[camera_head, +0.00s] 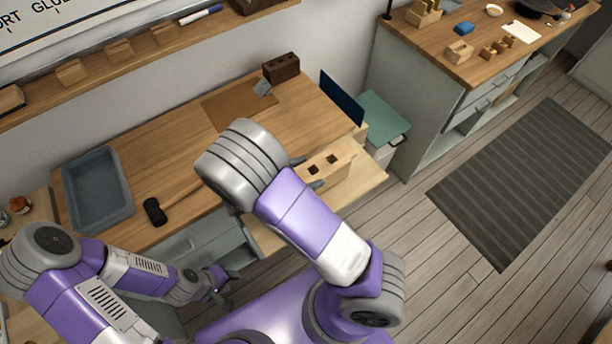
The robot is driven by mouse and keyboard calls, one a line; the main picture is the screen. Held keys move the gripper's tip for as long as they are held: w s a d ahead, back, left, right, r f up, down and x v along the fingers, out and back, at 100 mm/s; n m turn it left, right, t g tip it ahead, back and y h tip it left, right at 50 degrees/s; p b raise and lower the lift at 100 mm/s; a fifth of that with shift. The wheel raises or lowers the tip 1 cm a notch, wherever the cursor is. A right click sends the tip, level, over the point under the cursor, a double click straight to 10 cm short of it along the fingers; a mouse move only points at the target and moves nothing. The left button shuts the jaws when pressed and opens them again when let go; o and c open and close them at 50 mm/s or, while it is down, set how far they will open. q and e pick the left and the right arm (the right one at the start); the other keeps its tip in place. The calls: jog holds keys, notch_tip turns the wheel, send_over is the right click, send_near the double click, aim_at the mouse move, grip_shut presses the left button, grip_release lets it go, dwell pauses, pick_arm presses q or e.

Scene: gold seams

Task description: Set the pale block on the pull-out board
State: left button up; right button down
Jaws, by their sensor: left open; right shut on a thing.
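The pale block (338,161), light wood with dark square holes in its top, is at the front right of the workbench. My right gripper (309,172) is shut on its left end; my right arm hides most of that gripper. The pull-out board (371,183) is a light wooden leaf sticking out from the bench front, and the block is over it. I cannot tell whether the block's underside touches the board. My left gripper (222,291) is open and empty, low in front of the grey drawers, away from the block.
A green-topped bin (383,121) is just beyond the board.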

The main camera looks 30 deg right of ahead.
jog(key=shift+f, duration=0.55)
grip_release()
jog(key=shift+f, duration=0.15)
jog(key=shift+r, duration=0.2)
jog(key=p+v, duration=0.2)
jog(key=v, duration=1)
jog(key=shift+f, duration=0.1)
jog(key=shift+s, duration=0.15)
